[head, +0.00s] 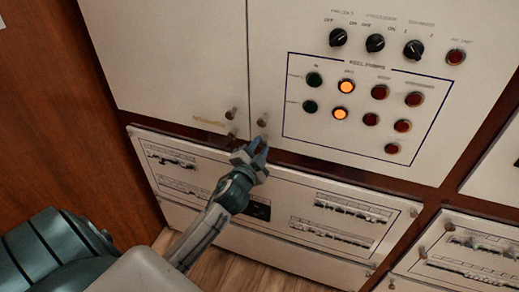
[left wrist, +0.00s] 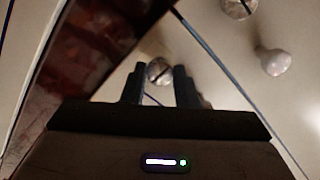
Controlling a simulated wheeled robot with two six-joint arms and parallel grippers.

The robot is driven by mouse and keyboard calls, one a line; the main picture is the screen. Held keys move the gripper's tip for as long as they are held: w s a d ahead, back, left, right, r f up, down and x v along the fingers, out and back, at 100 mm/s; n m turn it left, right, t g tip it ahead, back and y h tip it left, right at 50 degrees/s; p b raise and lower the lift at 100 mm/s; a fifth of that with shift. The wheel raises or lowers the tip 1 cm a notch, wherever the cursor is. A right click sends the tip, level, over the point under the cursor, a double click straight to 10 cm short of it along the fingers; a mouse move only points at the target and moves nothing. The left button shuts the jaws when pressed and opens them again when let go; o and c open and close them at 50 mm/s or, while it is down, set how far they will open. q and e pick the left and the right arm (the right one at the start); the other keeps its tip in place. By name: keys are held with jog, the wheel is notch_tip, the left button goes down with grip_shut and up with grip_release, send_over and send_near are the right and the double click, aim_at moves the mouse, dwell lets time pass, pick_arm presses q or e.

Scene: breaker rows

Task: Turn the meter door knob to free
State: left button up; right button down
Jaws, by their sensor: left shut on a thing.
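My left gripper (head: 260,147) reaches up to the lower left corner of the upper right door (head: 270,60). In the left wrist view its two dark fingers (left wrist: 160,88) stand on either side of a round metal knob (left wrist: 160,70) with a dark slot, and are shut on it. This knob also shows just above the fingertips in the head view (head: 262,122). I cannot read which way a label marks the slot. Across the door gap are a second slotted knob (left wrist: 238,8) and a plain round knob (left wrist: 275,62). My right gripper is not in view.
The right door carries black rotary switches (head: 375,43), lit orange buttons (head: 346,87) and red and green ones inside a blue outline. A lower breaker panel (head: 280,190) lies beneath, behind my left arm. Brown wooden trim (left wrist: 95,50) runs close beside the fingers.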

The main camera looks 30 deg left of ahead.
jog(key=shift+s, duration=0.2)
pick_arm(q)
jog(key=o, duration=1)
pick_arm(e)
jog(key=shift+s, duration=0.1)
pick_arm(q)
jog(key=shift+s+d+f, duration=0.15)
jog(key=shift+s, duration=0.4)
jog(key=b+v, duration=0.3)
jog(key=v, duration=0.6)
jog(key=shift+s+d, duration=0.1)
jog(key=shift+s, duration=0.2)
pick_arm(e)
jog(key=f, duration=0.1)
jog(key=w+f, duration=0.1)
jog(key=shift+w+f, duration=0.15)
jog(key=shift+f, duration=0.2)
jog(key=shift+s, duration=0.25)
